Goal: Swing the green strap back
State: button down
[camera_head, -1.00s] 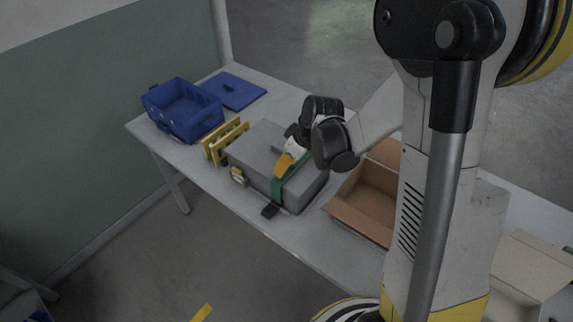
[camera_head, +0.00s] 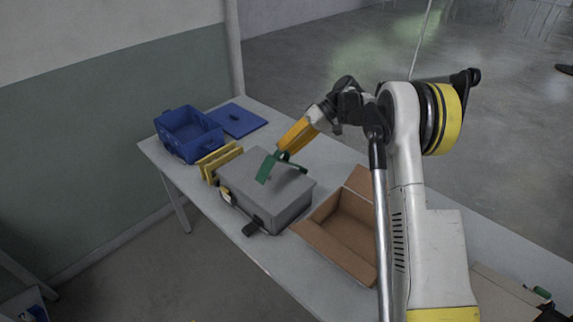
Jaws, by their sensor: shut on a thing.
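The green strap (camera_head: 267,167) is lifted off the front of the grey case (camera_head: 264,205) and stands tilted above its lid. My gripper (camera_head: 283,149), with orange fingers, is shut on the strap at its upper end, over the back of the lid. The strap's lower part hangs free toward the front left. A short green piece also shows behind, near a dark part at the back of the lid. The black catch (camera_head: 251,229) is at the lower front of the case. The exact grip point is too small to see clearly.
A blue crate (camera_head: 165,137) and a blue lid (camera_head: 238,118) are at the far left of the table. A yellow rack (camera_head: 207,165) stands left of the case. An open cardboard box (camera_head: 305,237) is close on its right.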

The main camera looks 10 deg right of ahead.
jog(key=w+d+r+m+g+y, duration=0.1)
jog(key=w+d+y, duration=0.2)
jog(key=d, duration=0.2)
jog(key=shift+w+b, duration=0.35)
jog(key=shift+b, duration=0.05)
jog(key=shift+r, duration=0.1)
jog(key=c, duration=0.8)
grip_release()
jog(key=shift+a, duration=0.1)
notch_tip(320, 180, up, 10)
